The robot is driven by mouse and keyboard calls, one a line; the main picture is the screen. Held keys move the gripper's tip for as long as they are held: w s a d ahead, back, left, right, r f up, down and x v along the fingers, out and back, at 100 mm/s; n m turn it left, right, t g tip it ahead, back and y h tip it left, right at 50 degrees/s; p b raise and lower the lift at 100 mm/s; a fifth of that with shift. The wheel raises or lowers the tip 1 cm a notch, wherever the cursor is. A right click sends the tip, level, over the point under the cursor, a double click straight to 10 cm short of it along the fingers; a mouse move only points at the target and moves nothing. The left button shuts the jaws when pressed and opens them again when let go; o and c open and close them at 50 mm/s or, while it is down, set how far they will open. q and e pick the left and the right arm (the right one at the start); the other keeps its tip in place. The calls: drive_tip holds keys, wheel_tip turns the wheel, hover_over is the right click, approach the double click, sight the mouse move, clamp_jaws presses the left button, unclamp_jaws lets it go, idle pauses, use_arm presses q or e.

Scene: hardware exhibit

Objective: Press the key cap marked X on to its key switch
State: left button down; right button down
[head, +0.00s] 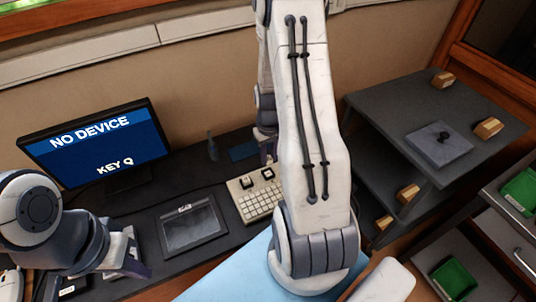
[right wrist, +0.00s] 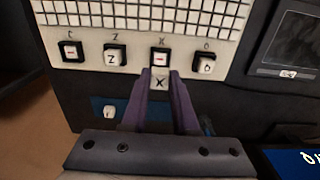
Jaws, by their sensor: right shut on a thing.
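The white key cap marked X (right wrist: 161,82) is between the purple fingers of my right gripper (right wrist: 160,88) in the right wrist view, shut on it. Just beyond it is the switch labelled X (right wrist: 160,57), bare, with a red stem. Whether cap and switch touch, I cannot tell. In the head view my right gripper (head: 268,158) is small and mostly hidden behind my arm, by the key board (head: 256,205). My left gripper (head: 130,258) is at the lower left, away from the board; its jaw opening is unclear.
A loose cap (right wrist: 109,111) lies on a blue mat. A monitor (head: 95,145) and black tablet (head: 194,228) stand left.

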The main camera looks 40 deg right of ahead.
sight(269, 163)
wheel_tip(269, 163, down, 4)
drive_tip(key=b, duration=0.3)
drive_tip(key=shift+r, duration=0.1)
drive_tip(key=shift+f+b, duration=0.35)
drive_tip(key=shift+f, duration=0.35)
drive_tip(key=shift+p, duration=0.35)
idle(0.8)
drive_tip(key=shift+f+b, duration=0.3)
drive_tip(key=shift+f, duration=0.05)
idle(0.7)
drive_tip(key=shift+c, duration=0.6)
unclamp_jaws()
drive_tip(key=shift+r, duration=0.1)
